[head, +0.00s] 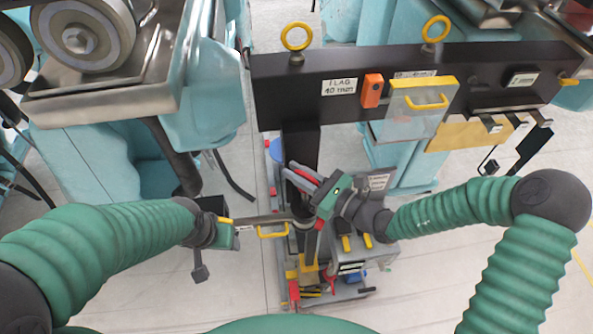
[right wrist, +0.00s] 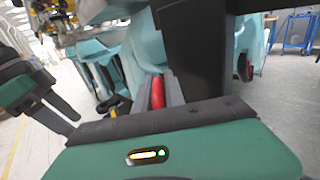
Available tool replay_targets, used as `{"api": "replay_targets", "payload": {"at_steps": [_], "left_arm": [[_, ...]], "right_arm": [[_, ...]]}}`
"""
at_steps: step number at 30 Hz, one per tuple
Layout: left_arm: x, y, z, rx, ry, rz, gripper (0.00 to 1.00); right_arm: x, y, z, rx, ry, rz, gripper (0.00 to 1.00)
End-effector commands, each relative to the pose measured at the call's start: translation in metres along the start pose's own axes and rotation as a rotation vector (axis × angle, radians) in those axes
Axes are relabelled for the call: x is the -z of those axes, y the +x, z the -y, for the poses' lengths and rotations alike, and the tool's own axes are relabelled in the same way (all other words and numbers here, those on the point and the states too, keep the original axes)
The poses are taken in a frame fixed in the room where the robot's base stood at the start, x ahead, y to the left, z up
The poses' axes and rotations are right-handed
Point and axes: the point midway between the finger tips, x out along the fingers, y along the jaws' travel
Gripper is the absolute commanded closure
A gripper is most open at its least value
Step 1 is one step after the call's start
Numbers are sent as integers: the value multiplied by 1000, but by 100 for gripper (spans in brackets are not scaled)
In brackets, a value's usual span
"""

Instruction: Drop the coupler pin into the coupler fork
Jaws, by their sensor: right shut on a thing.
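My right gripper (head: 303,182) is in the middle of the head view, in front of the dark vertical post (head: 300,145). It is shut on a red rod, taken to be the coupler pin, which shows between its grey fingers in the right wrist view (right wrist: 157,92). My left gripper (head: 238,230) is lower left of it, beside a flat bar with a yellow handle (head: 272,231). Whether its jaws are open or shut on this bar is not clear. The coupler fork cannot be made out for sure; the grippers and post hide much of that area.
A dark crossbeam (head: 300,68) with yellow rings, a clear plate with yellow handle (head: 420,105) and an orange block (head: 372,90) spans above. A cart (head: 350,262) with tools stands below the grippers. Teal train bodies (head: 205,100) flank the post. Open floor (head: 120,285) lies lower left.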

Motion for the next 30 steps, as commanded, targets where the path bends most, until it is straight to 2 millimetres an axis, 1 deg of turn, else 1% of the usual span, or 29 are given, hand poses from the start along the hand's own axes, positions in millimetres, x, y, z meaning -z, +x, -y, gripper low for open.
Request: {"api": "replay_targets", "payload": {"at_steps": [20, 30], "left_arm": [[1, -3, 0, 0, 0, 0, 38], [-1, 3, 0, 0, 0, 0, 38]], "right_arm": [[0, 0, 0, 0, 0, 2, 100], [8, 0, 0, 0, 1, 2, 100]]}}
